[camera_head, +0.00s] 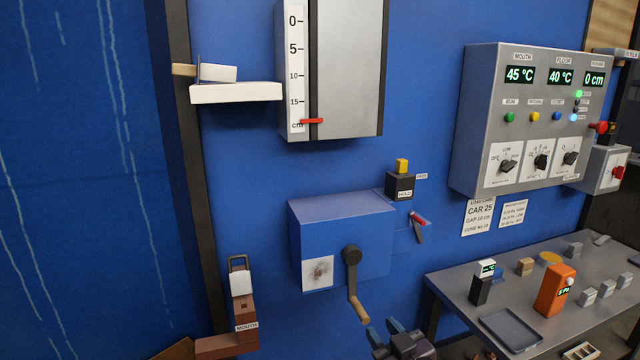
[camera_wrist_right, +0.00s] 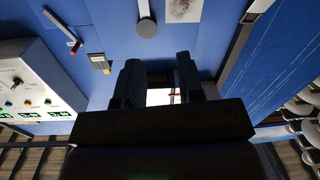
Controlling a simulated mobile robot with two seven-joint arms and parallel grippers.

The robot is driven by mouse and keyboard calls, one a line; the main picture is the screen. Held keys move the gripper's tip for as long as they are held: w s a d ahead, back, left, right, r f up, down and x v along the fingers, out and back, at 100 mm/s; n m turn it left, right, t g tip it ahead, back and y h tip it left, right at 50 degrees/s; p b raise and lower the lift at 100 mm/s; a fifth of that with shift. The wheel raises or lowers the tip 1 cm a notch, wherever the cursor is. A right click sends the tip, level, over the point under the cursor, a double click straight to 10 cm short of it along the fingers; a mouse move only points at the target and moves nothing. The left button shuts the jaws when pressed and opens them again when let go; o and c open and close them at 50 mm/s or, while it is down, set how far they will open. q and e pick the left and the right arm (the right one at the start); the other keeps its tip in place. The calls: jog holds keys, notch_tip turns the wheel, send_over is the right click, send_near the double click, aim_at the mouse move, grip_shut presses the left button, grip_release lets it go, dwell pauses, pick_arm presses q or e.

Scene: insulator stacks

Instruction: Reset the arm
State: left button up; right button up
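My right gripper (camera_head: 384,330) shows at the bottom of the head view, below the wooden grip of the crank (camera_head: 352,280) on the blue box (camera_head: 345,225). Its two dark fingers stand apart with nothing between them. In the right wrist view the gripper (camera_wrist_right: 159,72) also shows open. Through the gap I see a pale patch behind, too unclear to name. The crank (camera_wrist_right: 146,20) is seen beyond the fingertips there, apart from them. My left gripper is in neither view.
A grey table (camera_head: 445,285) with an orange device (camera_head: 554,290) and a tray (camera_head: 509,330) stands at the right. A control panel (camera_head: 475,130) hangs above it. A red-tipped lever (camera_head: 418,227) sits right of the blue box. A brown block stack (camera_head: 245,313) stands at lower left.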

jog(key=s+d+f+m+g+h, duration=0.2)
jog(key=s+d+f+h, duration=0.1)
jog(key=s+d+f, duration=0.5)
jog(key=s+d+f+m+g+h, duration=0.3)
jog(key=s+d+f, duration=0.4)
jog(key=s+f, duration=0.7)
jog(key=s, duration=0.4)
jog(key=shift+s+d+f+h, duration=0.25)
jog(key=shift+d+h, duration=0.05)
jog(key=shift+d, duration=0.05)
